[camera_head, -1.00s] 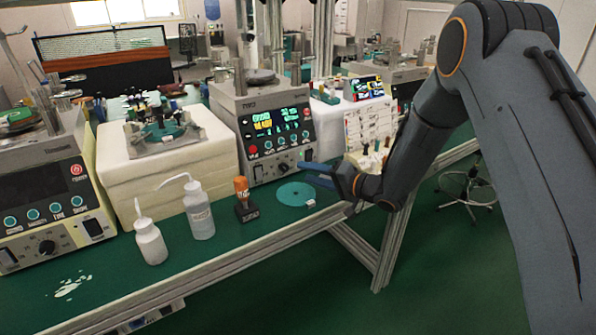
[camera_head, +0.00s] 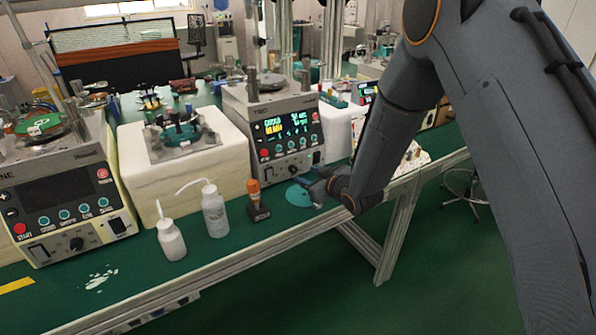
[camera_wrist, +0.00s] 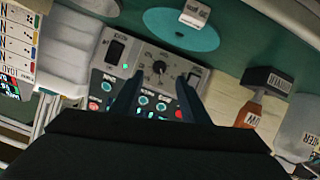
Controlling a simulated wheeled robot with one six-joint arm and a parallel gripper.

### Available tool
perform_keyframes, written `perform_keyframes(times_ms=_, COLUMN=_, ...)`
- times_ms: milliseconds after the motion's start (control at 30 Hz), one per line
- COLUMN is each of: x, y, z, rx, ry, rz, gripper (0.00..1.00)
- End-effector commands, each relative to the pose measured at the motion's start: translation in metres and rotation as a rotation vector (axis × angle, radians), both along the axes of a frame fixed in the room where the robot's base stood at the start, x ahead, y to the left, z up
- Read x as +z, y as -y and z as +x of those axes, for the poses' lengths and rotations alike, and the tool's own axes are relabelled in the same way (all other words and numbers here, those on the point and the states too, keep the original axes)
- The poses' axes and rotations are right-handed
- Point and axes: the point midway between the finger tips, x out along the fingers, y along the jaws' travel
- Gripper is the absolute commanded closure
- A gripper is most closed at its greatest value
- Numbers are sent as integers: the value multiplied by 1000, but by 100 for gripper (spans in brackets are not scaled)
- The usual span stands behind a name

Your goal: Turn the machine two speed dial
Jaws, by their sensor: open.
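Machine two (camera_head: 262,108), a grey box with a lit display, stands on the green bench. Its black speed dial (camera_head: 293,169) is low on the front panel. My gripper (camera_head: 308,184) is in front of the panel's lower right. In the wrist view my gripper (camera_wrist: 158,84) is open and empty, its two dark fingers either side of the dial's line. I cannot tell whether they touch the panel.
A teal disc (camera_head: 299,195) lies on the bench below my gripper. Another machine (camera_head: 62,200) is at far left.

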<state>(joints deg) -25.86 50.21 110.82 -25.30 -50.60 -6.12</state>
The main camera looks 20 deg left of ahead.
Motion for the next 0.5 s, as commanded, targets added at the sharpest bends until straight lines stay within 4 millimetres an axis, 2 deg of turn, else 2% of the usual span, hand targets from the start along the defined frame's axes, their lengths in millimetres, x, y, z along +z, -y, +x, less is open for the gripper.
perform_keyframes(times_ms=300, x=-18, y=-32, z=30, rx=0, ry=-2, rz=1, gripper=59)
perform_keyframes(times_ms=500, x=-25, y=-45, z=43, rx=0, ry=-1, rz=2, gripper=59)
